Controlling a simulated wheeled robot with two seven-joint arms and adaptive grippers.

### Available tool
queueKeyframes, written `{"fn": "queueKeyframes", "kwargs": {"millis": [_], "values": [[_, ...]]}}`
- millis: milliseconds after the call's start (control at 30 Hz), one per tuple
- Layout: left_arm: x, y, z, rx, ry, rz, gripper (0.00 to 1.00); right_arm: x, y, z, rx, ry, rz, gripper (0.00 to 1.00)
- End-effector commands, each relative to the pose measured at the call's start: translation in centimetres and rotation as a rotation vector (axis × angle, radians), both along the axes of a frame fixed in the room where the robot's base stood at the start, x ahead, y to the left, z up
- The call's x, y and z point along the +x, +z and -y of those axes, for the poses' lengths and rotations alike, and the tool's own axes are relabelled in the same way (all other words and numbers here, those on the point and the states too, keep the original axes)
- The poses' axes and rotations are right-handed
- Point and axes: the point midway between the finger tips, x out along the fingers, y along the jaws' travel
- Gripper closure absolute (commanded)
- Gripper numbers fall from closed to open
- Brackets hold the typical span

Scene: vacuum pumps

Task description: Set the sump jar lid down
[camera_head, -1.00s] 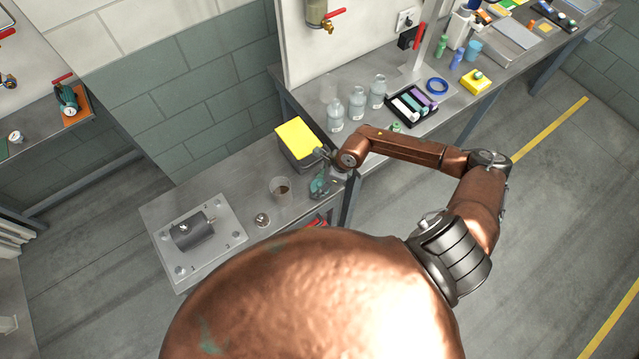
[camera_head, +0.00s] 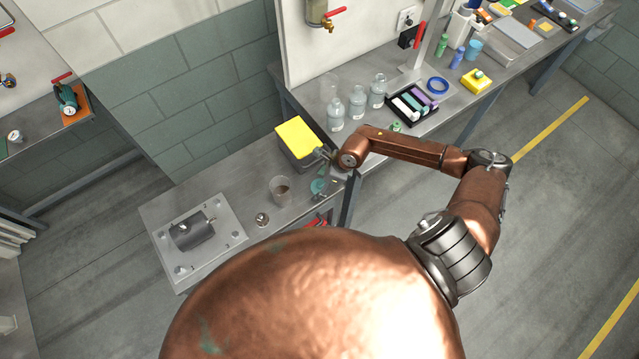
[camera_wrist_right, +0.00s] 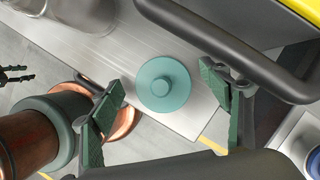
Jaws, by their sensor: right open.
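The sump jar lid is a teal disc with a raised round knob (camera_wrist_right: 163,85). It lies flat, knob up, on the metal bench top near the front edge, and shows small in the head view (camera_head: 318,186). My right gripper (camera_wrist_right: 160,98) is open, its green-padded fingers apart on either side of the lid with gaps to it. In the head view my right gripper (camera_head: 325,172) is at the bench's right end, partly hidden by its own arm. A clear jar with brown contents (camera_head: 281,191) stands uncovered left of the lid.
A grey box with a yellow top (camera_head: 297,138) stands close behind the lid. A small metal part (camera_head: 262,219) and a plate carrying a dark pump (camera_head: 192,231) are to the left. Glass bottles (camera_head: 357,102) stand on the adjoining bench. The bench edge is close to the lid.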

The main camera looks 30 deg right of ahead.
Motion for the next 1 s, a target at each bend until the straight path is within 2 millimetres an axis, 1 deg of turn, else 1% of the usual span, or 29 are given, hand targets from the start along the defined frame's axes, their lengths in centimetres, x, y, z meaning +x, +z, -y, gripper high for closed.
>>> {"fn": "queueKeyframes", "kwargs": {"millis": [67,167,400,600,700,800,1000], "values": [[-0.1,0.0,0.0,0.0,0.0,-0.001,0.6,-0.1,0.5,0.2,-0.001,-0.001,0.001,0.29],[0.0,0.0,0.0,0.0,0.0,0.0,0.6,-0.4,1.6,0.6,-0.001,0.0,0.002,0.29],[0.1,0.0,0.1,-0.001,0.0,0.0,0.6,-1.7,6.2,2.2,-0.004,0.0,0.0,0.29],[0.1,0.0,0.1,-0.001,0.0,0.0,0.6,-2.5,9.4,3.2,-0.003,-0.001,0.001,0.29],[0.1,0.0,0.1,-0.001,0.0,0.0,0.6,-2.7,10.4,3.4,-0.001,0.0,0.001,0.29],[0.1,0.0,0.1,-0.001,0.0,0.0,0.6,-2.9,10.9,3.6,-0.001,0.0,0.001,0.29],[0.1,0.0,0.1,-0.001,0.0,0.0,0.6,-2.9,11.0,3.6,0.0,0.0,0.0,0.29]]}}
